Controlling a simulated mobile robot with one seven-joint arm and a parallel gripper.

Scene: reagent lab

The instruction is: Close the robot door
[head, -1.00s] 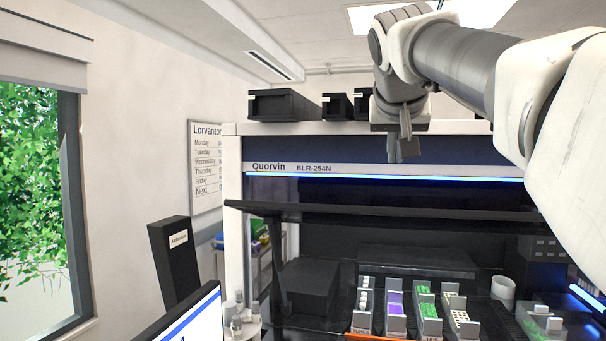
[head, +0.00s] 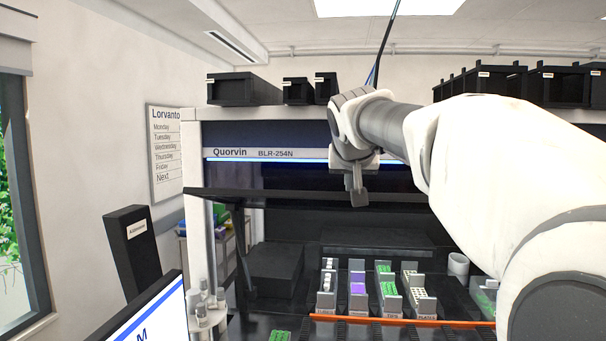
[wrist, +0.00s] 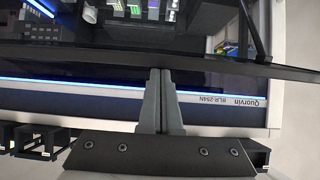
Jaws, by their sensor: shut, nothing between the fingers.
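The robot is a large white-framed cabinet labelled Quorvin BLR-254N. Its dark door (head: 290,199) is raised and tilted outward, with its lower edge across the middle of the head view. The opening below it shows the deck inside. In the wrist view the door (wrist: 110,52) is a dark band with its edge near my fingertips. My gripper (head: 358,197) is shut and empty, pointing down in front of the door's upper part in the head view. In the wrist view my gripper (wrist: 160,72) overlaps the door's edge; I cannot tell whether it touches.
Racks (head: 357,287) of tubes and tips stand on the deck behind an orange strip (head: 400,321). Black bins (head: 245,88) sit on top of the cabinet. A monitor (head: 150,315) and a dark post (head: 137,255) stand at the left.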

